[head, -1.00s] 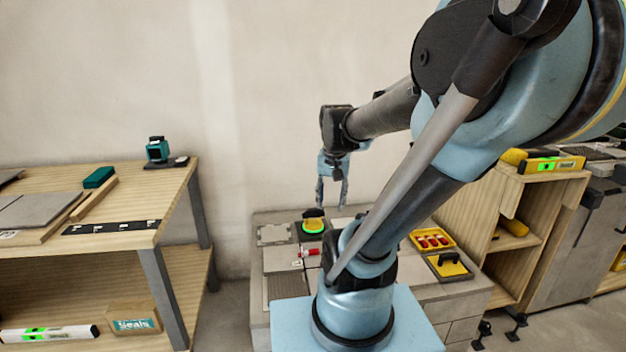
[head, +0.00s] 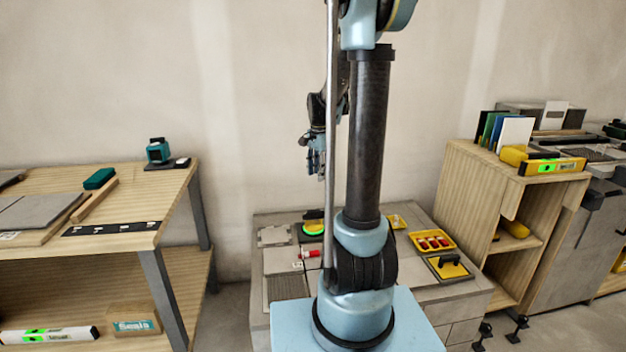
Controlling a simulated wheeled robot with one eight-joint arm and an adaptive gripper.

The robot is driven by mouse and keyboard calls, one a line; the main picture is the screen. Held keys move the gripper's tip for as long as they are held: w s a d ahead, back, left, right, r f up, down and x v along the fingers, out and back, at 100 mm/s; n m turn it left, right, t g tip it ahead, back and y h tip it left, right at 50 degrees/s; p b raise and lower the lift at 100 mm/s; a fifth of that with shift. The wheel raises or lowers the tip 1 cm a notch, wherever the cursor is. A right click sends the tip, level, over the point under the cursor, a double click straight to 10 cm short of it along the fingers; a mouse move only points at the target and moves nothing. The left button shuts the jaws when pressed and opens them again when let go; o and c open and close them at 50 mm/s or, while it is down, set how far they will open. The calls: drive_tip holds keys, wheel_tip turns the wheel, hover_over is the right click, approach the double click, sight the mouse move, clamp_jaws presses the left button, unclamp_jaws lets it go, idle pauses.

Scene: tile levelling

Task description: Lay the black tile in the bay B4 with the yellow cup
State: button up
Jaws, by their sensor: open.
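A round yellow cup (head: 312,228) with a bright green ring and a black handle sits at the back left of the low grey block, on a dark tile (head: 300,238) that shows only at its edges. I cannot read a bay label, so I cannot tell which bay is B4. A second, square yellow cup (head: 450,266) with a black handle stands on a dark pad at the right of the block. My gripper (head: 319,176) is open and empty in the air, above the round cup and apart from it. My arm hides the middle of the block.
Red pieces lie in a yellow tray (head: 432,241) at the block's right. A red-and-white item (head: 309,254) lies in front of the round cup. A wooden bench (head: 155,232) stands left, a wooden cabinet (head: 465,200) right. The air around my gripper is clear.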

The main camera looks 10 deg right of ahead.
sight(314, 211)
drive_tip(key=w+f+m, duration=0.5)
drive_tip(key=w+f, duration=0.3)
drive_tip(key=w, duration=0.4)
drive_tip(key=shift+g, duration=0.3)
wheel_tip(314, 211, down, 18)
drive_tip(key=shift+w+d+r, duration=0.1)
drive_tip(key=shift+d+r, duration=0.05)
drive_tip(key=shift+r, duration=0.1)
clamp_jaws()
idle(0.4)
